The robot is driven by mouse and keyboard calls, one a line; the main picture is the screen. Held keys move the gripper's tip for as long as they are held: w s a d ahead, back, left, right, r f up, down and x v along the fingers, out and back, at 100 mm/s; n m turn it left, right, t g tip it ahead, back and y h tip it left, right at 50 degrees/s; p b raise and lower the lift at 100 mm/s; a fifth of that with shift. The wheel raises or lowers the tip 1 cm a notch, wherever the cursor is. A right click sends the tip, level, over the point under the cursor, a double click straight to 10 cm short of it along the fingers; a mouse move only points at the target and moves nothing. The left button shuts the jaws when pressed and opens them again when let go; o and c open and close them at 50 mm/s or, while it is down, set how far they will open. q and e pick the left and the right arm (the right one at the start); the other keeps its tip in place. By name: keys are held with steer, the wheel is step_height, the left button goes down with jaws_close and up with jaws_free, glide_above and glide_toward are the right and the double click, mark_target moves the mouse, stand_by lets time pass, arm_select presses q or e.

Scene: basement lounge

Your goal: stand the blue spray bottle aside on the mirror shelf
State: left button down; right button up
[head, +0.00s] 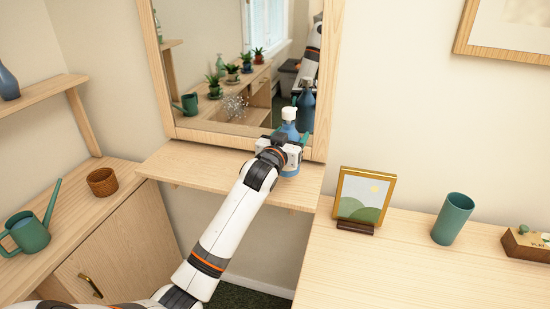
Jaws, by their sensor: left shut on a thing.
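The blue spray bottle (290,130) with a white top stands upright at the right part of the mirror shelf (205,170), close in front of the mirror. My left gripper (284,155) is shut on the bottle, reaching it from the front. The gripper hides much of the bottle's lower body. I cannot tell whether the bottle's base touches the shelf. The mirror (215,60) reflects the bottle and my arm. My right gripper is not in view.
A framed picture (362,197) and a green cup (452,218) stand on the right-hand table. A green watering can (28,232) and a brown pot (102,181) are on the left cabinet. The shelf's left and middle parts are clear.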

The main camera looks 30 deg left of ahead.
arm_select(q)
steer(key=shift+f, duration=0.75)
step_height(320, 180, down, 3)
steer(key=shift+f, duration=0.3)
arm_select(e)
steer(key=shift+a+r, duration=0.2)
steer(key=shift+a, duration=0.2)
arm_select(q)
steer(key=shift+f, duration=0.1)
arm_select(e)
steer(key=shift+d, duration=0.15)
arm_select(q)
steer(key=shift+c, duration=1.6)
jaws_free()
steer(key=shift+s+f, duration=0.1)
steer(key=shift+f, duration=0.05)
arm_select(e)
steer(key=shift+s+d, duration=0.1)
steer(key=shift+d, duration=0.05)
